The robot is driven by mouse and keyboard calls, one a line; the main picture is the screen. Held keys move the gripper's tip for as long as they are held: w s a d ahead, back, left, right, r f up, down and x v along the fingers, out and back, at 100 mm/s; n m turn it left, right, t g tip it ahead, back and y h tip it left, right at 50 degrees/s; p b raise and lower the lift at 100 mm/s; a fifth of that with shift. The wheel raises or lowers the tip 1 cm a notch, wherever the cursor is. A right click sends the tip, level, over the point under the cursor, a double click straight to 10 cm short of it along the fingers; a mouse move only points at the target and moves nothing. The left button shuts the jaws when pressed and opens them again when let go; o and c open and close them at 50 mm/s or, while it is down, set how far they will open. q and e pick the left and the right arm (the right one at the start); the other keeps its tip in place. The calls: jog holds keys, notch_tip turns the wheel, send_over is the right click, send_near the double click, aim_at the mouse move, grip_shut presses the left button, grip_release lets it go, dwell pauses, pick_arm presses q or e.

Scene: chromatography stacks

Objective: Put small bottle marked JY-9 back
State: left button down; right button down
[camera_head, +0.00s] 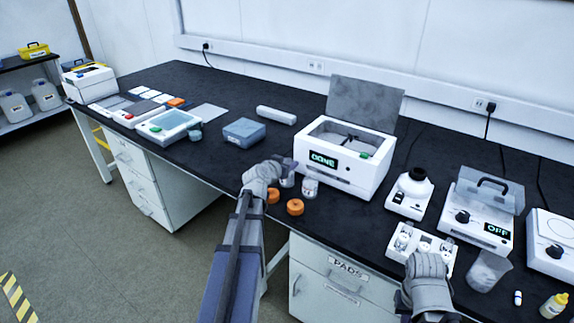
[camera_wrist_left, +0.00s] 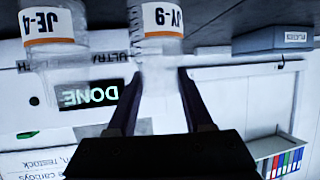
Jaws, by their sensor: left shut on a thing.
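The small bottle marked JY-9 (camera_wrist_left: 158,45) is clear with a white and orange label. It shows upside down in the left wrist view, between the fingers of my left gripper (camera_wrist_left: 155,105), which is shut on it. In the head view my left gripper (camera_head: 284,168) is at the bench's front part, with the bottle (camera_head: 287,180) partly hidden by it. A similar bottle marked JE-4 (camera_wrist_left: 55,35) stands close beside it; it also shows in the head view (camera_head: 310,187). My right gripper (camera_head: 427,262) is over the front of a white rack (camera_head: 453,243); its fingers are hidden.
Two orange caps (camera_head: 295,207) lie near the bench's front edge. A white machine (camera_head: 370,178) reading DONE stands open behind the bottles. A blue-grey box (camera_head: 244,132) is to the left. A device reading OFF (camera_head: 478,230) and a beaker (camera_head: 488,270) are at right.

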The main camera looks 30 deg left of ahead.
pick_arm(q)
jog(key=shift+c, duration=1.5)
grip_release()
jog(key=shift+s+r+p, duration=0.15)
jog(key=shift+r+p, duration=0.1)
jog(key=shift+p, duration=0.1)
jog(key=p+v, duration=0.4)
jog(key=v, duration=0.7)
jog(key=shift+s, duration=0.3)
